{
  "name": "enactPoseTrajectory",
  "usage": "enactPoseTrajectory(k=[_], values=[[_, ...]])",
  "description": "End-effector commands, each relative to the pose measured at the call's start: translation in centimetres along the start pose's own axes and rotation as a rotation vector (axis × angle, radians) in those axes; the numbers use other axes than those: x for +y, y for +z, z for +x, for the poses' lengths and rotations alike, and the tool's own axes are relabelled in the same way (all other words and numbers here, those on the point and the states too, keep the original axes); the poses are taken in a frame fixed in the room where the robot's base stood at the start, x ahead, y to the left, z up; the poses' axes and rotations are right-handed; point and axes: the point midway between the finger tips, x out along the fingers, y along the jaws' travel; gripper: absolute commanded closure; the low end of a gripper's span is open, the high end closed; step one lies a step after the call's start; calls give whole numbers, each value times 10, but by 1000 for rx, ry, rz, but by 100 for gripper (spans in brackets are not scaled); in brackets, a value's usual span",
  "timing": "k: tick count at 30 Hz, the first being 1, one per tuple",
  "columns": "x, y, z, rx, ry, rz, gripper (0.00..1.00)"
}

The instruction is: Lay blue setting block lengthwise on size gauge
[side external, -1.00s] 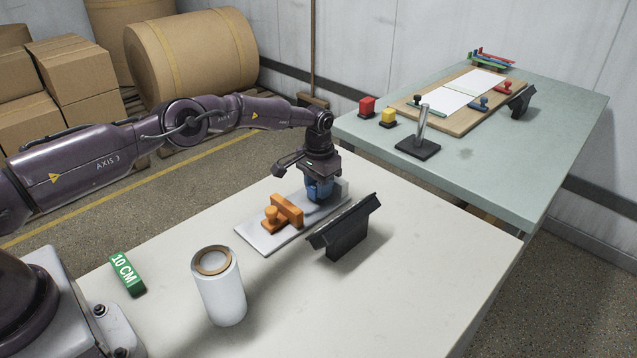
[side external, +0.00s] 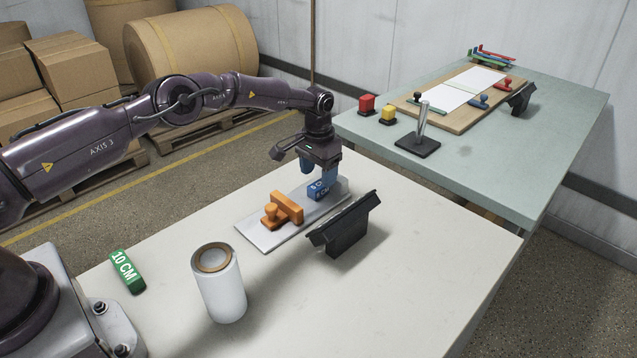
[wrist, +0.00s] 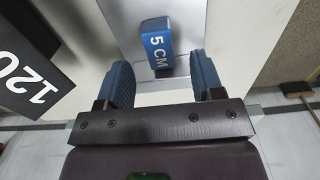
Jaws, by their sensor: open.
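The blue setting block (side external: 321,190), marked "5 CM" in the wrist view (wrist: 156,45), lies on the grey plate of the size gauge (side external: 264,236). It sits near the plate's far end, with the orange stop (side external: 285,209) and its knob nearer the other end. A gap shows between block and stop. My gripper (side external: 318,171) is open just above the block. In the wrist view its blue fingertips (wrist: 160,85) are spread wide on either side, apart from the block.
A black angled stand (side external: 345,226) is close beside the gauge; its "120" face shows in the wrist view (wrist: 35,85). A white roll (side external: 219,289) and a green "10 CM" block (side external: 127,271) are nearer my base. The table's front right is clear.

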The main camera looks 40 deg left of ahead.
Motion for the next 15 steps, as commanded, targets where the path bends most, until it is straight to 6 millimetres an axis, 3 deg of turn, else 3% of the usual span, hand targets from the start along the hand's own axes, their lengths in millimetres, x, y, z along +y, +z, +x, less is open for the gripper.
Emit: enactPoseTrajectory(k=[6, 15], values=[[0, -1, -52, 4, -1, 0, 39], [0, 0, -87, 1, 0, 1, 39]])
